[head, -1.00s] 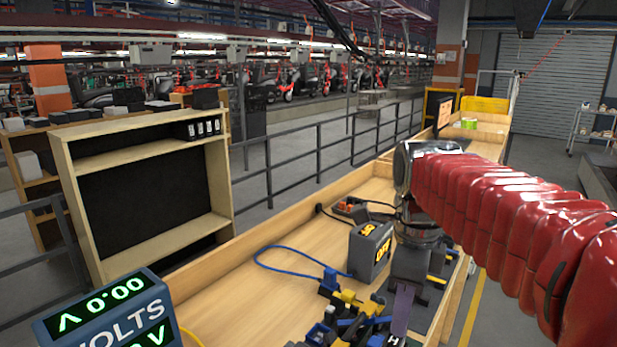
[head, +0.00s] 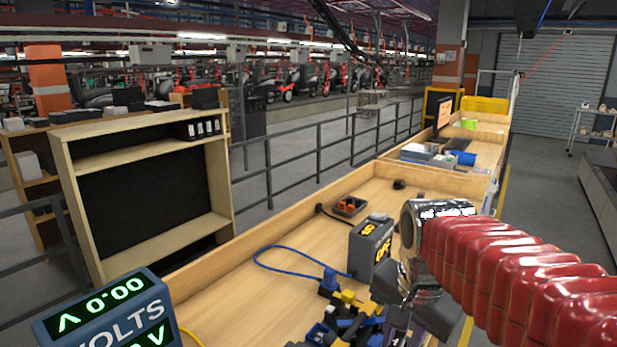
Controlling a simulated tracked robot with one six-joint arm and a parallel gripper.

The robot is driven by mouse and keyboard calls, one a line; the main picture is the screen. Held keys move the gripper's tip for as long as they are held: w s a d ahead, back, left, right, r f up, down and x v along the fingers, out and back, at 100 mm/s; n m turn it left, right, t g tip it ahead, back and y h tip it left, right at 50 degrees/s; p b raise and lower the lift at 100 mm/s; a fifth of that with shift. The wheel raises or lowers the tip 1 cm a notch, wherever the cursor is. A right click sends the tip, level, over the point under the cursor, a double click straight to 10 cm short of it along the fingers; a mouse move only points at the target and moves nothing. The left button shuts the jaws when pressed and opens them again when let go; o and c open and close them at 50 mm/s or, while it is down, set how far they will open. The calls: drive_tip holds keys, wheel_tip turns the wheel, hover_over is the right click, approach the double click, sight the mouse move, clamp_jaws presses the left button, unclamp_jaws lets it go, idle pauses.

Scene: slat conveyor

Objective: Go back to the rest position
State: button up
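My arm in its red ribbed sleeve reaches in from the right side of the head view. It ends in a shiny metal wrist, with my gripper (head: 398,328) pointing down over the near right part of the wooden workbench (head: 290,235). The fingertips are cut off or lost among the dark parts there, so I cannot tell whether they are open or hold anything. Beside the wrist, to its left, stands a grey box with yellow digits (head: 370,248). Blue, yellow and black clamp-like tools (head: 345,305) lie left of the gripper.
A volt meter (head: 110,315) fills the near left corner. A blue cable (head: 285,268) curves over the bench. A small tray with orange items (head: 349,206) lies farther back. A wooden shelf (head: 147,190) and a railing (head: 320,145) stand beyond the left edge.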

drive_tip(key=s+f+n+t, duration=0.3)
drive_tip(key=s+n, duration=0.6)
drive_tip(key=shift+s, duration=0.4)
drive_tip(key=shift+s, duration=0.1)
idle(1.2)
